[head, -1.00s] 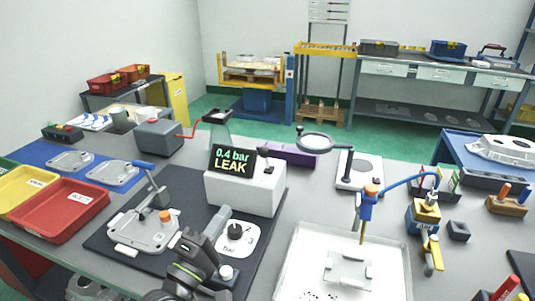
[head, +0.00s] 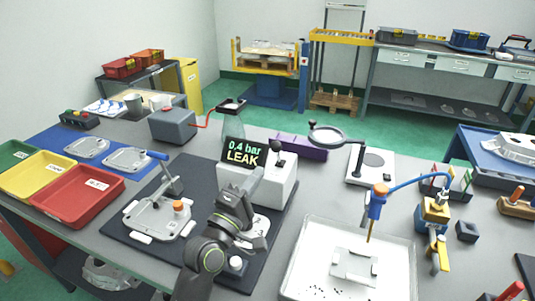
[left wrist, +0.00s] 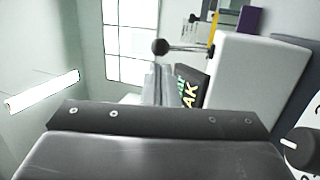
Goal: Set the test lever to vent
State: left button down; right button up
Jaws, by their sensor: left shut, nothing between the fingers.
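The test lever (head: 279,148) is a black ball knob on a short stem at the white tester box (head: 281,190). In the left wrist view the lever's ball (left wrist: 160,46) stands out on a thin rod from the box's pale side (left wrist: 235,85). The tester's screen (head: 243,153) reads 0.4 bar LEAK. My left gripper (head: 252,175) is shut and empty in front of the box, below and left of the knob, and hides part of the box. I see no contact with the lever. Lever position markings are not readable. My right gripper is not in view.
A clamp fixture with a casting (head: 160,215) stands left of my arm on the black mat (head: 118,225). A white tray (head: 300,265) lies to the right. A magnifier (head: 328,135) stands behind right. A dial plate is partly hidden behind my gripper.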

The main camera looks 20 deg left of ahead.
aim_at(272, 145)
pick_arm(q)
jog(key=p+x, duration=0.1)
jog(key=x, duration=0.5)
jog(key=shift+s, duration=0.1)
jog(key=shift+r+p, duration=0.3)
jog(key=shift+p, duration=0.55)
jog(key=w+r+g+p, duration=0.1)
jog(key=p, duration=0.4)
jog(key=w+r+g+p, duration=0.1)
jog(key=g+p, duration=0.1)
jog(key=p, duration=0.4)
jog(key=shift+w+n, duration=0.25)
jog(key=shift+n, duration=0.05)
jog(key=shift+w+r+p, duration=0.2)
jog(key=shift+w+p, duration=0.2)
jog(key=shift+p, duration=0.45)
jog(key=shift+w+d+r+p, duration=0.1)
jog(key=shift+w+r+p, duration=0.05)
jog(key=shift+w+p, duration=0.25)
jog(key=shift+w+r+p, duration=0.15)
jog(key=shift+w+p, duration=0.15)
jog(key=shift+w, duration=0.2)
jog(key=shift+a+x, duration=0.2)
jog(key=shift+x, duration=0.8)
jog(key=shift+a+x, duration=0.25)
jog(key=shift+x, duration=0.8)
jog(key=shift+w, duration=0.1)
